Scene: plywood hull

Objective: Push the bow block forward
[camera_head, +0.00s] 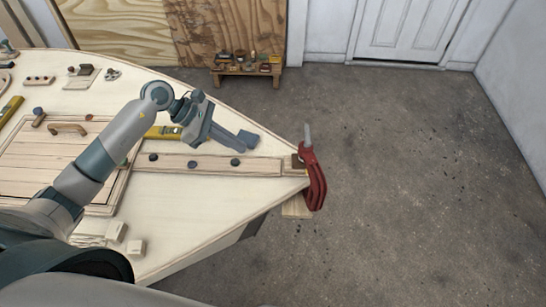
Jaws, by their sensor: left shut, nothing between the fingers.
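The pale plywood deck (190,210) narrows to a point at the right, where the bow is. A small brown block (297,161) sits at that tip, at the end of a long wooden strip (210,166). A red clamp (314,182) with a grey upright handle grips the tip and partly hides the block. My left gripper (247,139) is shut and empty above the deck, left of the block and apart from it. The fingers point toward the bow. My right gripper is not in view.
A yellow level (164,132) lies behind my left arm. Dark knobs (235,162) stand on the strip. A hatch with a handle (68,128) and several small blocks (116,231) are at left. A low bench (246,69) stands behind. The floor at right is clear.

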